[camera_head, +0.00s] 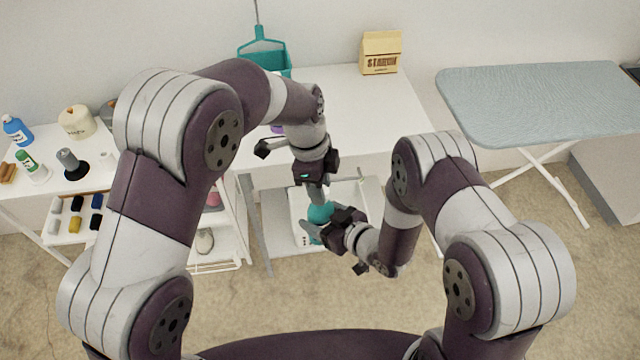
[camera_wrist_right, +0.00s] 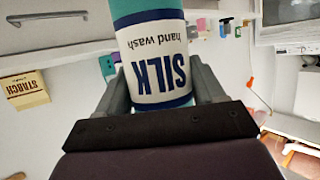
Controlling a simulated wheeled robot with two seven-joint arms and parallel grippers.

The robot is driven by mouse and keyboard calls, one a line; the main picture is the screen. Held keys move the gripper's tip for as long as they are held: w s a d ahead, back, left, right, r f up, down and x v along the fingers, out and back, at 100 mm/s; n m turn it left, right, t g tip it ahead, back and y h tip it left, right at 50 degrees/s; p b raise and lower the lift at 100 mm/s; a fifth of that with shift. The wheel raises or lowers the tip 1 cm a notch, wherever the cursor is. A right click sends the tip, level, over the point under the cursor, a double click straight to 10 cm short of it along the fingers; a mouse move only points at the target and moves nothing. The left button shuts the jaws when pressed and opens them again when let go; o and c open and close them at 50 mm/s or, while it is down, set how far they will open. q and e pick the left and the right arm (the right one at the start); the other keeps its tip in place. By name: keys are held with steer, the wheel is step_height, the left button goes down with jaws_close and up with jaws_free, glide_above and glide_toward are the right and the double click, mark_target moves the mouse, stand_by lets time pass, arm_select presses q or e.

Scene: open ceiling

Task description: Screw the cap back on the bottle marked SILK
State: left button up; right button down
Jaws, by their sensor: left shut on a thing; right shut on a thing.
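The SILK bottle (camera_wrist_right: 152,50) is teal with a white "SILK hand wash" label, upside down in the right wrist view. My right gripper (camera_wrist_right: 163,88) is shut on it, one finger on each side. In the head view the bottle's teal body (camera_head: 320,213) shows at my right gripper (camera_head: 328,228), held out in front of the white table. My left gripper (camera_head: 317,195) points down just above the bottle, shut at its top. The cap cannot be made out between the left fingers; the bottle's top is hidden, so I cannot tell whether they touch.
The white table (camera_head: 360,110) behind carries a STARCH box (camera_head: 381,53) and a teal dustpan (camera_head: 266,55). An ironing board (camera_head: 540,95) stands at right.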

arm_select(q)
steer(key=m, duration=0.3)
steer(key=shift+w+m, duration=0.1)
steer(key=shift+m, duration=0.3)
steer(key=m+g, duration=0.1)
steer(key=m, duration=0.3)
steer(key=shift+y, duration=0.4)
steer(key=o, duration=1.6)
steer(key=shift+c, duration=0.2)
